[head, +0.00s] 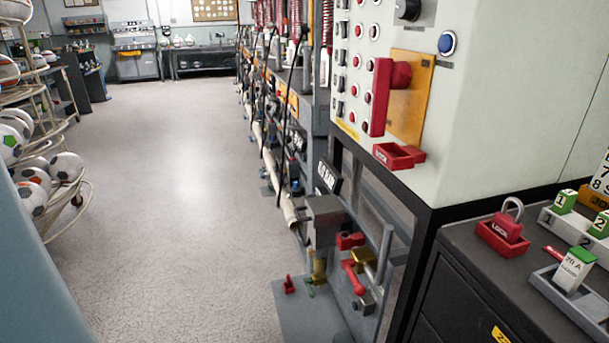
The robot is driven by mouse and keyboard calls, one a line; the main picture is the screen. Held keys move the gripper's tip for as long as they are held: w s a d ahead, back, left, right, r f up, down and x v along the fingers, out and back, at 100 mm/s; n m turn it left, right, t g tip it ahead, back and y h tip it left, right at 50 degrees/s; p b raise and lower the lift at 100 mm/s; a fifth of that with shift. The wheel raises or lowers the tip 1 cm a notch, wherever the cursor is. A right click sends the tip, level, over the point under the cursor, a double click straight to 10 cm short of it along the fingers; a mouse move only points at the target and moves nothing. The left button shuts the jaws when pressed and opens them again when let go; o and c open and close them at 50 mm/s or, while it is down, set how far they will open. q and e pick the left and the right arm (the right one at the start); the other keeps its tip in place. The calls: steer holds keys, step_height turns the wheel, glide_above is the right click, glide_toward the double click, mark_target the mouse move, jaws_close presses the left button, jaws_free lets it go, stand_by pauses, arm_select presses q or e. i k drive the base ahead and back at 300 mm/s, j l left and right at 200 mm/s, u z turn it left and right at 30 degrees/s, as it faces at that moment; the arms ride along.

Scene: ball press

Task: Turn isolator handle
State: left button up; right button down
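The red isolator handle (381,97) stands upright on a yellow plate (411,105) on the front of the pale control cabinet (478,120). The handle is a long vertical bar on a red hub (402,75). A small red tray marked LOCK (399,157) sticks out of the cabinet just below it. Neither of my grippers shows in the head view.
A dark cabinet at the right bears a red padlock (508,226) in a red holder, numbered green-topped blocks (564,201) and a labelled fuse-like piece (575,270). Machinery lines the aisle left of the control cabinet. Ball racks (55,190) stand at left. The floor (180,180) between is clear.

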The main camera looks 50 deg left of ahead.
mark_target(388, 74)
steer(key=u, duration=1.3)
